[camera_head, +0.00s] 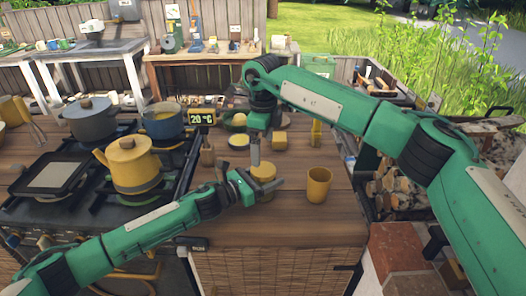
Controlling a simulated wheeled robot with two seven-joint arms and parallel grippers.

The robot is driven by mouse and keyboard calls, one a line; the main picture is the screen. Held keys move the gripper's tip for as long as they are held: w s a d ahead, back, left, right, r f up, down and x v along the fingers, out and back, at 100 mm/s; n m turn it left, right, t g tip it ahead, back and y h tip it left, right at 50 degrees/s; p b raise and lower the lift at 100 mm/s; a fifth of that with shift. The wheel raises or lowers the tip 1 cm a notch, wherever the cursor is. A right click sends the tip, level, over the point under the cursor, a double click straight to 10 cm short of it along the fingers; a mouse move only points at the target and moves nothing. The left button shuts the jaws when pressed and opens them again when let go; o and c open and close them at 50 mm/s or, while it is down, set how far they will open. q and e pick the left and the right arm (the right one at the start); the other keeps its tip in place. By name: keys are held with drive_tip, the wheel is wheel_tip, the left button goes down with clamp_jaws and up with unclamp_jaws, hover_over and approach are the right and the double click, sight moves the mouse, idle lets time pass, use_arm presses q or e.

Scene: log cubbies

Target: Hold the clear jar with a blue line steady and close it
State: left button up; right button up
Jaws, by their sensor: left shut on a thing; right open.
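A small round yellowish container (263,171) stands on the wooden counter (290,222), taken here as the jar. Clear walls and a blue line cannot be made out at this size. My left gripper (262,188) is low at the counter, shut around this container's lower part. My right gripper (256,158) points down from above, its fingers at the container's top left edge. It is open, with no object visible in it. A flat round yellow piece (238,141) lies behind on the counter; I cannot tell whether it is a lid.
A yellow cup (319,185) stands close on the right. The stove at left holds a yellow kettle (133,163) and pots. The front counter is clear.

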wheel_tip(320, 180, up, 9)
idle(0.4)
use_arm(q)
drive_tip(key=o, duration=2)
drive_tip(key=shift+c, duration=0.2)
drive_tip(key=shift+s+a, duration=0.25)
drive_tip(key=shift+a, duration=0.2)
drive_tip(key=b+v, duration=0.3)
drive_tip(key=v, duration=0.8)
drive_tip(key=shift+s+a, duration=0.55)
drive_tip(key=shift+a, duration=0.15)
use_arm(e)
drive_tip(key=shift+f, duration=1.5)
